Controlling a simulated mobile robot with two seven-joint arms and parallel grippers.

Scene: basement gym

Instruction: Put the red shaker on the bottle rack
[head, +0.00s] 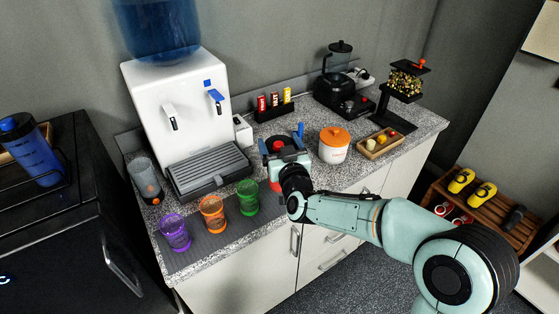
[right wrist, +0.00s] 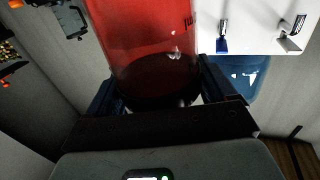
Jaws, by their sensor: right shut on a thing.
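The red shaker (head: 278,146) is in my right gripper (head: 281,140), above the front of the counter beside the green cup. My gripper and wrist hide much of it in the head view. In the right wrist view the shaker's translucent red body (right wrist: 145,35) with a dark end sits between the two fingers (right wrist: 165,90), which are shut on it. A dark rack (head: 62,180), which looks like the bottle rack, stands on the black cabinet at the far left. A blue bottle (head: 32,155) leans in it. My left gripper is not in view.
A white water dispenser (head: 180,110) stands at the counter's back left, with a clear tumbler (head: 146,180) beside it. Purple (head: 174,232), orange (head: 213,215) and green (head: 247,197) cups line a grey mat. An orange-lidded jar (head: 334,147) and wooden tray (head: 380,143) are right of my gripper.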

